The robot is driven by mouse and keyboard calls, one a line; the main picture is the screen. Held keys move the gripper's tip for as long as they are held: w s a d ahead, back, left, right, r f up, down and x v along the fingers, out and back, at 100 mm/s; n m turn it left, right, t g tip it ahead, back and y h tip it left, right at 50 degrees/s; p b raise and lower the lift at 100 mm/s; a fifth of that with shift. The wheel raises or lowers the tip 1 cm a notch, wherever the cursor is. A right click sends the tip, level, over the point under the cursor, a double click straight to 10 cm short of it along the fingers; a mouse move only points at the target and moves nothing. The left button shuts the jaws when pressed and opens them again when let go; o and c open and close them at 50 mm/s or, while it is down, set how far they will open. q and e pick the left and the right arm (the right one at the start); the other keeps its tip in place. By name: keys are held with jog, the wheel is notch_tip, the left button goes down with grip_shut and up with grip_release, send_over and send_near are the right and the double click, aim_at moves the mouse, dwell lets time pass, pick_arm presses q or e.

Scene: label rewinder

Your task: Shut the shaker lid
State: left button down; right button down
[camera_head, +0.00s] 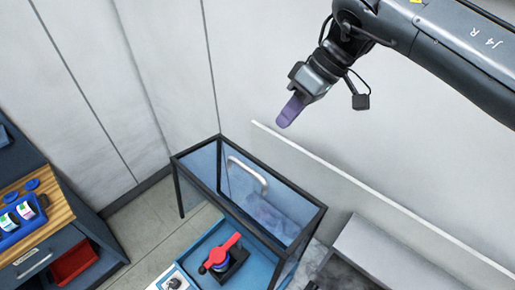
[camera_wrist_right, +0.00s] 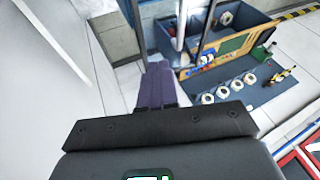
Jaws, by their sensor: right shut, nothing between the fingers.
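The shaker is a dark-framed, clear-sided box in the lower middle of the head view. Its see-through lid (camera_head: 205,168) carries a pale bar handle (camera_head: 247,172). The panels overlap, so I cannot tell exactly how far the lid stands open. A red clamp-like part (camera_head: 220,251) on a dark block sits in the blue base below. My right gripper (camera_head: 290,110) hangs above and to the right of the handle, apart from it. Its purple fingers are together and empty, as also in the right wrist view (camera_wrist_right: 160,85). My left gripper is not in view.
A wood-topped bench (camera_head: 58,214) with a blue tray (camera_head: 22,227) and a red bin (camera_head: 73,262) stands at the left. A pale ledge (camera_head: 380,212) runs behind the shaker. The wrist view shows several white rolls on a dark mat (camera_wrist_right: 243,82). Space around the right gripper is clear.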

jog(key=x, duration=0.2)
jog(key=p+x, duration=0.1)
jog(key=x, duration=0.2)
jog(key=s+p+x, duration=0.1)
jog(key=x, duration=0.2)
jog(key=shift+a, duration=0.3)
jog(key=shift+s+a+f+p, duration=0.5)
jog(key=shift+s+a+f, duration=0.15)
jog(key=shift+s+a, duration=0.2)
